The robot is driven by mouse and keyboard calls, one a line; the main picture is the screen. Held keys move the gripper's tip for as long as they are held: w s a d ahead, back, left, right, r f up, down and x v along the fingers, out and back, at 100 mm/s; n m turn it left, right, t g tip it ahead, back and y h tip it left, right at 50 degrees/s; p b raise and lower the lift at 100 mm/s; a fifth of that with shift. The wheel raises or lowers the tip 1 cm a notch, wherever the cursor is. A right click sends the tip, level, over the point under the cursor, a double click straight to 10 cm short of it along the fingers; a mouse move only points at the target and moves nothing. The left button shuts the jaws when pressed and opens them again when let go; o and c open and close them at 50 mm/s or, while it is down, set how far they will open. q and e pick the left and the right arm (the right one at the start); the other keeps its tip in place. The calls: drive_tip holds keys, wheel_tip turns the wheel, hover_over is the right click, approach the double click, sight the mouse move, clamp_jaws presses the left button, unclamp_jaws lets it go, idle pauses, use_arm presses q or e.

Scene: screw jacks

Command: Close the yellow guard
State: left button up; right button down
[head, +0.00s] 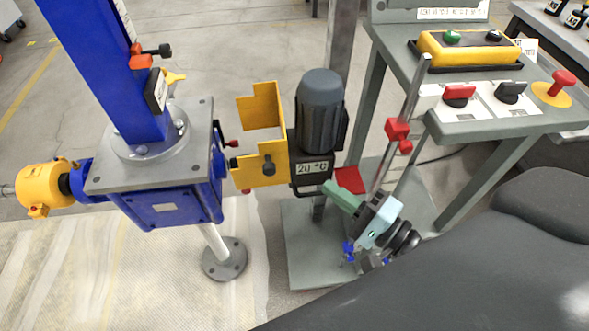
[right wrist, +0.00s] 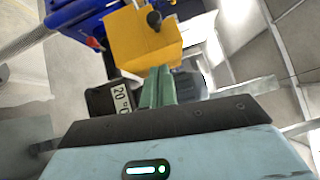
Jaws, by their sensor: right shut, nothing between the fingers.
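The yellow guard (head: 262,108) is bent sheet metal with cut-outs, between the blue gearbox and the grey motor. Its upper panel stands up, and its lower part carries a black knob (head: 268,166). In the right wrist view the guard (right wrist: 143,42) is ahead of the fingers, with the knob at its upper edge. My right gripper (head: 329,188) is shut and empty, below and right of the guard, by the motor's "20 °C" display. Its green fingers (right wrist: 158,84) point toward the guard; whether they touch it is unclear. My left gripper is not in view.
The blue gearbox (head: 170,205) with its grey top plate stands left of the guard. The grey motor (head: 320,110) is close on the right. A control desk (head: 500,127) with switches and a red button stands farther right. A post with a red clamp (head: 398,134) rises near my right gripper.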

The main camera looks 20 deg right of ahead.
sight(271, 162)
drive_tip(key=w+a+p, duration=0.1)
drive_tip(key=w+a, duration=0.1)
drive_tip(key=w+a+p, duration=0.1)
drive_tip(key=w+a, duration=0.1)
drive_tip(key=w+a+r+p, duration=0.1)
drive_tip(key=w+a+p, duration=0.1)
drive_tip(key=shift+w, duration=0.1)
drive_tip(key=shift+a, duration=0.1)
idle(0.5)
